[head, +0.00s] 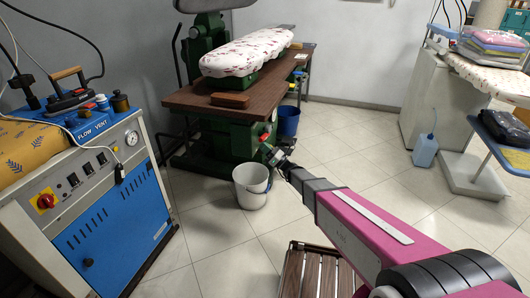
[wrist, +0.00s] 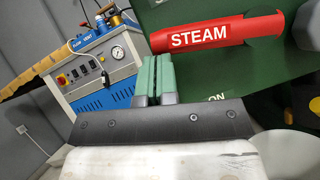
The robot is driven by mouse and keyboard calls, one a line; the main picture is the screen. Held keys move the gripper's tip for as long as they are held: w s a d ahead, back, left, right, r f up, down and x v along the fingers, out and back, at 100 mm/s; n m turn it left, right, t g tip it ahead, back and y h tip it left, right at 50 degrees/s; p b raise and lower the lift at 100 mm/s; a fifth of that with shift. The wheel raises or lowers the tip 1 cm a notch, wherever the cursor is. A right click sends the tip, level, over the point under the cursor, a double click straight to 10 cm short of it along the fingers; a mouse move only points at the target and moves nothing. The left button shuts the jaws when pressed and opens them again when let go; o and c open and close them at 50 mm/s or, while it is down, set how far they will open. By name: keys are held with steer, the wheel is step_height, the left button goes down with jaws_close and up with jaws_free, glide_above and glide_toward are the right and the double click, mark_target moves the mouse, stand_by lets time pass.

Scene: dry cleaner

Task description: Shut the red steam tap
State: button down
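The red steam tap is a red lever handle marked STEAM (wrist: 215,37) in the wrist view, set against a dark green panel. It lies roughly level across the picture, its free end to the left. In the head view a small red spot (head: 265,136) on the green press seems to be this tap, partly behind my gripper. My gripper (head: 273,153) is in front of the green press. In the wrist view my gripper's green fingers (wrist: 160,62) are together with nothing seen between them, just left of and below the handle's free end. I cannot tell whether they touch it.
A white bucket (head: 252,186) stands on the floor just below my gripper. The press's wooden table (head: 190,98) is above and behind. A blue and white steam unit (head: 110,215) stands at left. A slatted wooden stool (head: 315,272) is at bottom centre. Open tiled floor lies right.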

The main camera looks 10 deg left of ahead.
mark_target(265, 136)
steer(key=shift+w+r+m+t+h, duration=0.15)
steer(key=shift+r+m+t+h, duration=0.55)
steer(key=shift+m, duration=0.65)
steer(key=shift+w+r+m+t+h, duration=0.2)
steer(key=shift+r+m+t+h, duration=0.25)
steer(key=shift+r+m+t, duration=0.75)
steer(key=shift+w+r+m+t+h, duration=0.15)
steer(key=shift+r+m+t+h, duration=0.5)
steer(key=shift+m, duration=0.9)
steer(key=shift+w+r, duration=0.15)
steer(key=shift+r, duration=0.15)
